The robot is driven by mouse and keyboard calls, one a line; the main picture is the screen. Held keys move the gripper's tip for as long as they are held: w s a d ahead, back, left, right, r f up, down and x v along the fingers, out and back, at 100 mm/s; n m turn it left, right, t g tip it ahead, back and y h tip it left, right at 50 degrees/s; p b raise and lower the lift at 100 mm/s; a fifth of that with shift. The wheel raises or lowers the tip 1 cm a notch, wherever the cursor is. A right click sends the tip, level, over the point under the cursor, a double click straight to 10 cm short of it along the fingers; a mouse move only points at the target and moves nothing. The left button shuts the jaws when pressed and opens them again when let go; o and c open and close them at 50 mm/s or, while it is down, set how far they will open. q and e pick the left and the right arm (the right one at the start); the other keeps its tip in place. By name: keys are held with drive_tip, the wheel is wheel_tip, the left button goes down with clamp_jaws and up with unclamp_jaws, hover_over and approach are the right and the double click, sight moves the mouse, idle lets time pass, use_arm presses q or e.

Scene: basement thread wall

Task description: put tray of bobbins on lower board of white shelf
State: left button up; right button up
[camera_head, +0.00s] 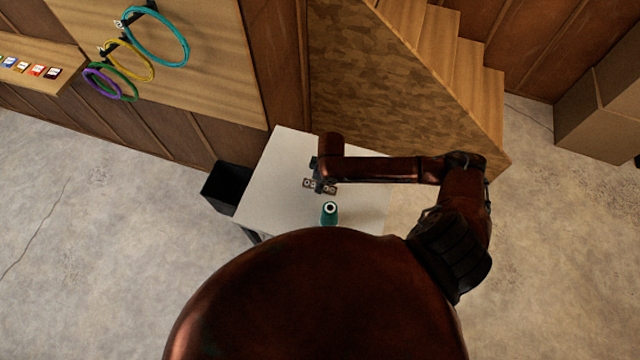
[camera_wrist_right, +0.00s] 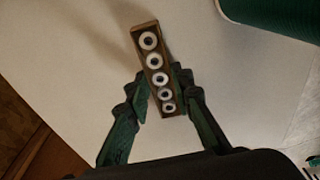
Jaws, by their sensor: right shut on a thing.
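The tray of bobbins (camera_wrist_right: 147,28) is a narrow brown holder with a row of several white bobbins with dark centres. In the right wrist view my right gripper (camera_wrist_right: 160,88) has one finger on each long side of it and is shut on it. In the head view the tray (camera_head: 330,189) shows small over the white table, partly covered by my right gripper (camera_head: 319,184). I cannot tell whether the tray touches the tabletop. No white shelf with boards can be made out. My left gripper is not in view.
A green thread cone (camera_head: 330,214) stands on the white table (camera_head: 270,190), near the tray. A black bin (camera_head: 226,187) is left of the table. Wooden stairs (camera_head: 455,75) rise behind, and cardboard boxes (camera_head: 598,118) stand at the right. The floor at left is clear.

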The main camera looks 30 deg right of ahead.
drive_tip(key=o, duration=0.9)
drive_tip(key=shift+f, duration=0.1)
